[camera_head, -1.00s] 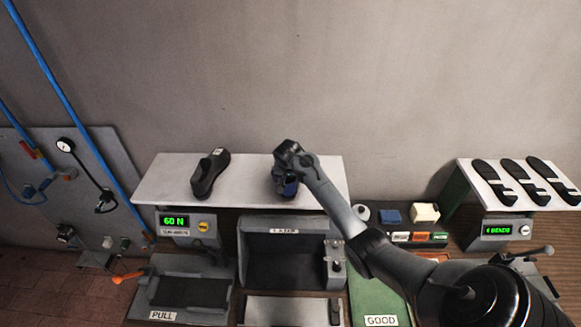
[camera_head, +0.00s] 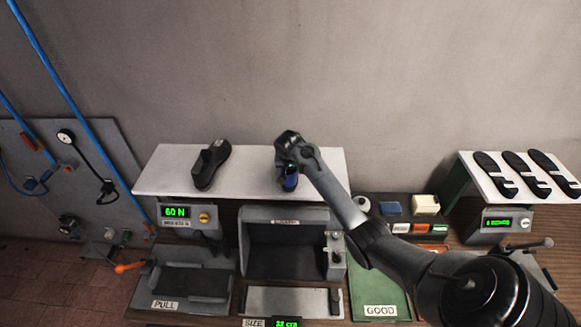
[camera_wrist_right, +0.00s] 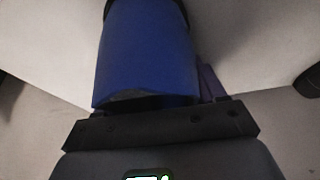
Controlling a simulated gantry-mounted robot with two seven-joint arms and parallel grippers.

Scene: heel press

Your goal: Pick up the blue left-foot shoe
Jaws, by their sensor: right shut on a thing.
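The blue shoe (camera_head: 289,182) is at the right part of the white shelf, mostly hidden under my right wrist in the head view. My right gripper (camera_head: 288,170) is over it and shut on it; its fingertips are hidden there. In the right wrist view the blue shoe (camera_wrist_right: 148,55) fills the middle, close against the dark gripper body. Whether the shoe touches the shelf cannot be told. My left gripper is not in view.
A black shoe (camera_head: 210,165) lies on the white shelf (camera_head: 165,175) to the left. Below are a PULL tray (camera_head: 190,283), an open-fronted machine (camera_head: 285,255) and a green GOOD mat (camera_head: 375,285). Several black soles (camera_head: 521,172) lie on a rack at right.

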